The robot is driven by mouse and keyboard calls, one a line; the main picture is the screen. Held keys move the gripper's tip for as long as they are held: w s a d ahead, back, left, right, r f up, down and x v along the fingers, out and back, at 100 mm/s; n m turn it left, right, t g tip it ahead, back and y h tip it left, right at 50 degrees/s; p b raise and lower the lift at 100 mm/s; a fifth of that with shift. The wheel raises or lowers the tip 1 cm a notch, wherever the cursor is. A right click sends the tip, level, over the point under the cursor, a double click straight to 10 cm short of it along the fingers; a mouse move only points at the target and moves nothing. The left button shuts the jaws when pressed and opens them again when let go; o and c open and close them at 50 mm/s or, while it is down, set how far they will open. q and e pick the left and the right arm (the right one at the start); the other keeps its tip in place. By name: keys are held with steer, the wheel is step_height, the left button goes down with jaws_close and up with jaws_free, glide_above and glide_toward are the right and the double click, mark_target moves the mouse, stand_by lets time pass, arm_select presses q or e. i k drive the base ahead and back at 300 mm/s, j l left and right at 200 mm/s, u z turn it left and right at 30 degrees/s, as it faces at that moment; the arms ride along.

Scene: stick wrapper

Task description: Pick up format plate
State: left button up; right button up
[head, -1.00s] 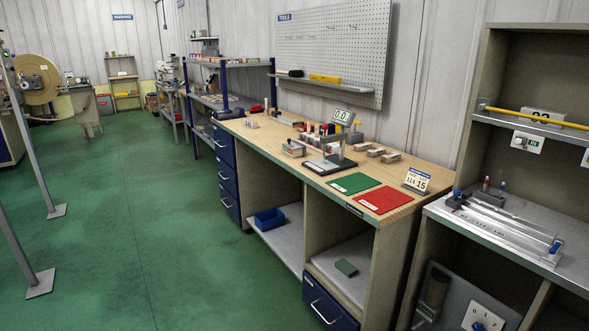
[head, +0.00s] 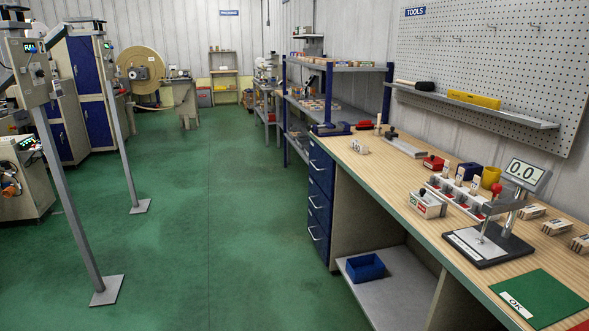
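I cannot pick out any thing as the format plate for certain in the head view. A flat grey piece (head: 405,145) with a dark block at its end lies on the far part of the wooden workbench (head: 375,173). Small labelled blocks (head: 359,146) stand near the bench's front edge. A white box (head: 427,204) sits before a rack with red parts (head: 458,198). Neither of my grippers is in view.
A gauge stand with a 0.0 display (head: 524,174) and a green OK mat (head: 538,298) are on the bench's near end. A blue bin (head: 365,268) sits on the lower shelf. Slanted grey posts (head: 72,205) stand at left. The green floor (head: 215,230) between is clear.

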mark_target(362, 148)
steer(key=i+z, duration=0.3)
steer(key=i, duration=0.35)
steer(key=i+j+z, duration=0.3)
steer(key=i, duration=0.35)
steer(key=l, duration=0.05)
